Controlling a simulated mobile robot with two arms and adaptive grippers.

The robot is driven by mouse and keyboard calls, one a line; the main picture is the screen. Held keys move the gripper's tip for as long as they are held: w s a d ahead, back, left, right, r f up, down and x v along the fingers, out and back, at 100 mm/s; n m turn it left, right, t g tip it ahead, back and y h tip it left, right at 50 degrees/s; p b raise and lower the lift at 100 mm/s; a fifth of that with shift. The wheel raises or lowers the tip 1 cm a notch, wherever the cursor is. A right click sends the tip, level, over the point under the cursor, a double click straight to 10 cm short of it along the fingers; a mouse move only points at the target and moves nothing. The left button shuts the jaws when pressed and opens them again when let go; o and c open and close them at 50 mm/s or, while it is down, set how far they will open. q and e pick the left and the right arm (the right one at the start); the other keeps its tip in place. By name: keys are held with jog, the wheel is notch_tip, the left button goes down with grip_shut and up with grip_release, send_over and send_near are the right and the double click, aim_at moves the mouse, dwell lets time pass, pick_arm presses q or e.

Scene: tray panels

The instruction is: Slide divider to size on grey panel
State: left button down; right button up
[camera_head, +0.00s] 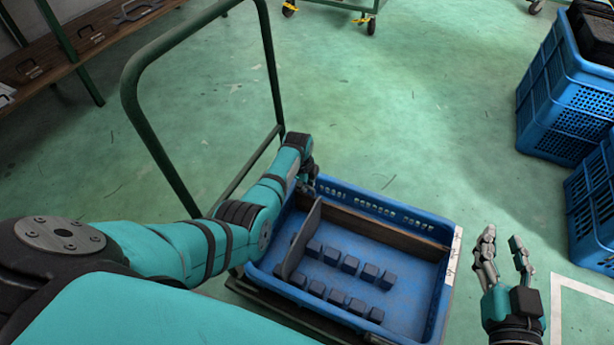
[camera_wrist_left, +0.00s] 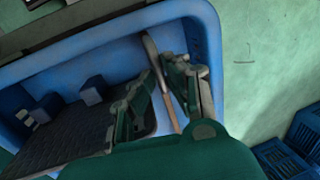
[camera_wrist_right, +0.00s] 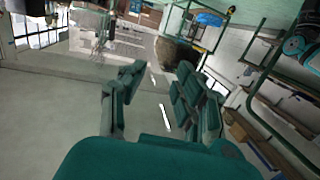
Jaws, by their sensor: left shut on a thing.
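The grey panel (camera_head: 299,240) stands upright as a divider across the left part of the blue tray (camera_head: 447,290). Its far end reaches up to my left gripper (camera_head: 308,180), which is at the tray's far left corner. My left gripper is shut on the panel's far end; the grip is partly hidden in the head view. In the left wrist view, the fingers (camera_wrist_left: 160,95) are inside the tray, beside a dark textured face (camera_wrist_left: 80,140). My right gripper (camera_head: 505,255) is open and empty, to the right of the tray; its spread fingers also show in the right wrist view (camera_wrist_right: 155,95).
Two rows of small dark blue blocks (camera_head: 350,265) lie right of the panel. A green cart rail (camera_head: 155,150) rises at left. Blue crates (camera_head: 570,110) stand at right.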

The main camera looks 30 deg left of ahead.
pick_arm(q)
jog(key=shift+s+p, duration=0.45)
jog(key=shift+s, duration=0.05)
jog(key=c, duration=1.4)
grip_release()
pick_arm(e)
notch_tip(320, 180, down, 6)
jog(key=s+d+g+h, duration=0.1)
jog(key=s+g, duration=0.1)
jog(key=g, duration=0.1)
jog(key=shift+d+r, duration=0.15)
jog(key=shift+r, duration=0.05)
pick_arm(q)
jog(key=r, duration=0.4)
jog(key=s+r, duration=0.1)
jog(key=r, duration=0.2)
jog(key=s+r, duration=0.1)
jog(key=r, duration=0.3)
jog(key=shift+s+r, duration=0.2)
jog(key=shift+r, duration=0.15)
